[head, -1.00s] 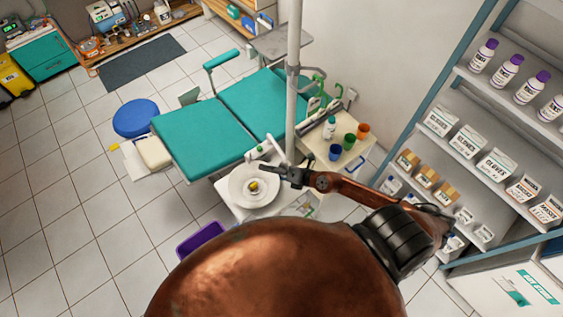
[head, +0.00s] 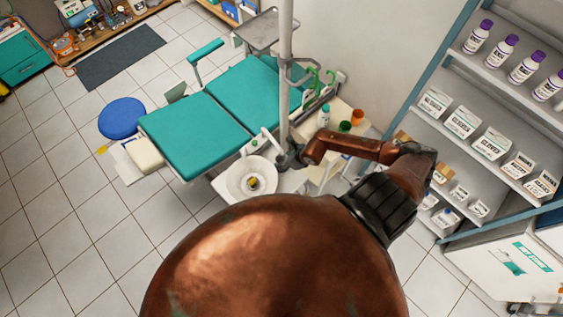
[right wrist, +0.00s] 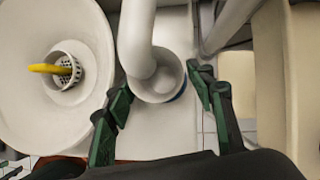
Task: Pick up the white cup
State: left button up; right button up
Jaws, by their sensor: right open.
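The white cup (right wrist: 172,78) stands under the white spout (right wrist: 138,40) beside the round basin in the right wrist view. The spout covers part of its opening, and a bit of blue shows at its lower right edge. My right gripper (right wrist: 161,86) is open, with one dark green finger on either side of the near part of the cup. I cannot tell whether the fingers touch it. In the head view my right gripper (head: 285,158) is at the right side of the basin, and I cannot make out the cup there. My left gripper is not in view.
The white basin (head: 234,181) holds a strainer with a yellow object (right wrist: 50,69). A pole (head: 285,70) rises close behind my gripper. A side table holds a green cup (head: 345,126) and an orange cup (head: 358,117). The teal dental chair (head: 195,135) is beyond.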

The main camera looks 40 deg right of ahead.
aim_at(282, 162)
jog(key=shift+x, duration=1.2)
jog(key=shift+r, duration=0.1)
jog(key=shift+c, duration=0.7)
jog(key=c, duration=0.5)
